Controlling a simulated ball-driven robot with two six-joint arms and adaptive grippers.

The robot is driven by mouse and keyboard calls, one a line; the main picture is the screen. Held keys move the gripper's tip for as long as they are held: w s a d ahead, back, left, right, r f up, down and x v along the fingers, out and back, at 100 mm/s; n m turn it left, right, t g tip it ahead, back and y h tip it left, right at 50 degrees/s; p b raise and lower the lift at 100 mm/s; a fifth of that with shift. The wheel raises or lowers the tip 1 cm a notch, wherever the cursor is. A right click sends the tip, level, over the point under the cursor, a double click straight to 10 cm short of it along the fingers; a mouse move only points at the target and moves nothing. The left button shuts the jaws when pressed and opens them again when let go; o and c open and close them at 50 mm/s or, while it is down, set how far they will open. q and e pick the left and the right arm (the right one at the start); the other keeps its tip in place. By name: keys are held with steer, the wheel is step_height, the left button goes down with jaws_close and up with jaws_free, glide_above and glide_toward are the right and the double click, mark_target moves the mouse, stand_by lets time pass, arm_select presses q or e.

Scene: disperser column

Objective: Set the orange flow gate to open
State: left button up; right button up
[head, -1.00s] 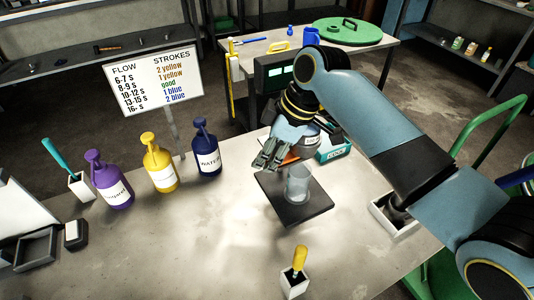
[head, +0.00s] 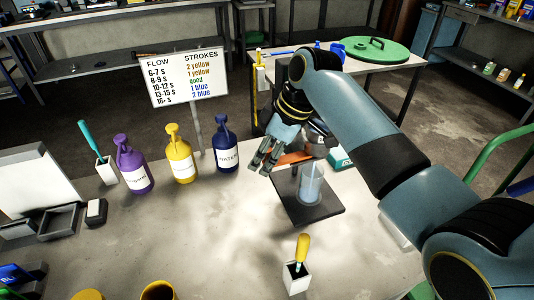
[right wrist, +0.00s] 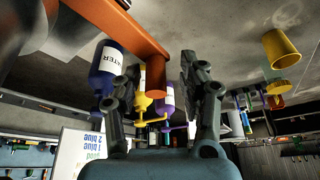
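The orange flow gate (head: 295,157) is a bar sticking out leftward from the disperser column (head: 318,145), above a clear cup (head: 311,186) on a dark plate (head: 312,212). My right forearm and hand hide much of the column. In the right wrist view, the orange gate (right wrist: 110,30) runs in from the upper left, and its bent end lies between or just in front of the fingers. My right gripper (head: 266,164) is beside the gate's outer end. Its fingers (right wrist: 160,78) are apart, and I see no grip on the gate. My left gripper is out of view.
Purple (head: 136,168), yellow (head: 182,161) and dark blue WATER (head: 225,151) bottles stand left of the gate. A sign (head: 187,78) is behind them. A white holder with a yellow-handled tool (head: 297,275) stands in front. The middle of the table is clear.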

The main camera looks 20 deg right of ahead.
steer(key=shift+d+r, duration=0.15)
steer(key=shift+r, duration=0.1)
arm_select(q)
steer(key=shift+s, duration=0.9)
arm_select(e)
steer(key=v, duration=1.1)
steer(key=shift+r, duration=0.2)
steer(key=shift+s, duration=0.15)
